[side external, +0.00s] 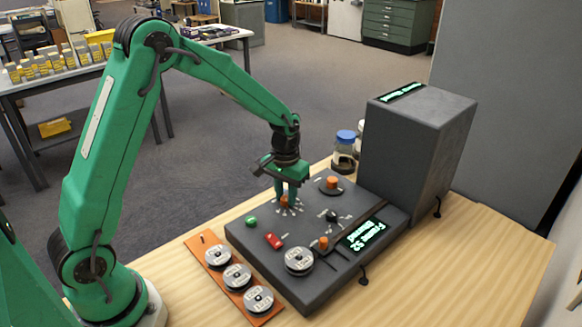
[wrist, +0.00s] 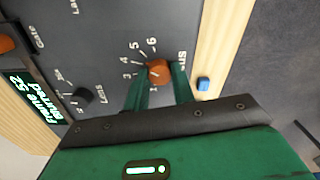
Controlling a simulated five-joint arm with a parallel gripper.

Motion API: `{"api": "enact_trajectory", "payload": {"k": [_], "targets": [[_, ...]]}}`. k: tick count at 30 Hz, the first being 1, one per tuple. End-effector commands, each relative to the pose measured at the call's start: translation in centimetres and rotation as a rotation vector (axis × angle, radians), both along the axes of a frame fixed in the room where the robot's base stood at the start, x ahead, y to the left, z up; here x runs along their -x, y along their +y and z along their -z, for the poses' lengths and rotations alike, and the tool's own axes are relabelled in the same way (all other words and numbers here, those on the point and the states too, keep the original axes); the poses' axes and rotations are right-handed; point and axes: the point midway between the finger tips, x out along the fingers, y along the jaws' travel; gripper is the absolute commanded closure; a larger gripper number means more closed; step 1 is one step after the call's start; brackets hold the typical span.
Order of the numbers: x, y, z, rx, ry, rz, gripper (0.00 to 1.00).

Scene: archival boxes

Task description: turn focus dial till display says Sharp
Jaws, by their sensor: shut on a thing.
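My gripper (side external: 286,198) points down and is shut on an orange dial (wrist: 158,71) on the dark grey console (side external: 262,262). In the wrist view the two green fingers stand on either side of this dial, with scale marks and numbers around it. Its label is partly hidden, so I cannot read whether it says focus. The green-lit display (wrist: 35,98) reads "Frame 52 Blurred"; it also shows in the side view (side external: 364,234). A black dial (wrist: 84,96) with its own scale sits to the left in the wrist view.
Another orange knob (side external: 332,183) stands near the tall grey box (side external: 417,145). A green button (side external: 251,221), a red switch (side external: 273,241) and a metal reel (side external: 299,261) are on the console. An orange tray (side external: 206,239) of reels lies beside it. Blue-lidded jar (side external: 345,148) stands behind.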

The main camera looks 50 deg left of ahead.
Motion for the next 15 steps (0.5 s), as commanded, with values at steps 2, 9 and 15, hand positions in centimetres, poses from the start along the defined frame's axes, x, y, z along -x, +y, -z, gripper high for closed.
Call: {"api": "enact_trajectory", "payload": {"k": [2, 9, 15], "targets": [[0.09, 0.14, -0.05, 0.000, 0.004, 0.050, 0.98], [0.10, 0.16, -0.06, 0.000, 0.008, 0.200, 0.98], [0.11, 0.19, -0.06, 0.001, 0.010, 0.268, 0.98]]}}
